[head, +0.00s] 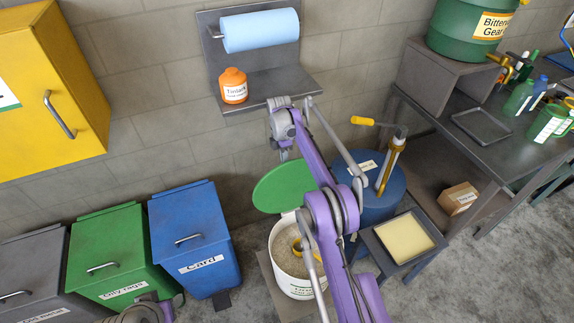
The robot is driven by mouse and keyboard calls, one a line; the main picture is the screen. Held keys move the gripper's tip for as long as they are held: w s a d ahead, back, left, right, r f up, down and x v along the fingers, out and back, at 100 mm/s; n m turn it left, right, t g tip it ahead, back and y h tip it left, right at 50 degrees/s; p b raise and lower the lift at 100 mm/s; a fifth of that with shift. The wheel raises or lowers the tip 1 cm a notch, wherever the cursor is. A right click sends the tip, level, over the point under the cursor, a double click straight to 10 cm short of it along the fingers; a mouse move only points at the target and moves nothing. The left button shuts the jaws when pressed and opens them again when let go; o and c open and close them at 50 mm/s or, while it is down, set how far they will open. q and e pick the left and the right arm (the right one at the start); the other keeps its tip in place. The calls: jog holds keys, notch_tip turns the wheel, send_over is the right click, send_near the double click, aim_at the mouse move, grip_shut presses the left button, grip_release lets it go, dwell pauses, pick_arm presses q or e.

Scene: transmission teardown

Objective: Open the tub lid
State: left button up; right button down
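A scoop with a yellow part (297,245) rests in the granules. My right arm, purple and grey, reaches up from the bottom across the tub's right side and partly hides it. Its far end, with the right gripper (285,152), is above the lid's back edge; the fingers are too small to tell open from shut. Only a bit of my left arm shows at the bottom left.
A blue drum (379,202) with a yellow-handled pump and a tray stand (372,246) are close on the right. Blue (197,238), green (115,257) and grey bins stand left. A wall shelf (268,88) with an orange bottle (233,86) hangs behind my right arm.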

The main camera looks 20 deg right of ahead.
jog(key=shift+f, duration=0.15)
jog(key=c, duration=0.9)
grip_release()
pick_arm(q)
jog(key=shift+r, duration=0.1)
pick_arm(e)
jog(key=shift+w+r, duration=0.15)
jog(key=shift+r, duration=0.4)
pick_arm(q)
jog(key=shift+t, duration=0.3)
jog(key=w+r+p, duration=0.1)
jog(key=r+p, duration=0.1)
jog(key=r, duration=0.1)
jog(key=w+r+p, duration=0.1)
jog(key=shift+w+r, duration=0.25)
jog(key=shift+w, duration=0.05)
pick_arm(e)
jog(key=r, duration=0.3)
jog(key=w+r, duration=0.1)
jog(key=r, duration=0.2)
jog(key=w+r, duration=0.1)
jog(key=r, duration=0.2)
jog(key=shift+a+r, duration=0.1)
jog(key=shift+r, duration=0.2)
pick_arm(q)
jog(key=shift+s, duration=0.1)
pick_arm(e)
jog(key=shift+s, duration=0.1)
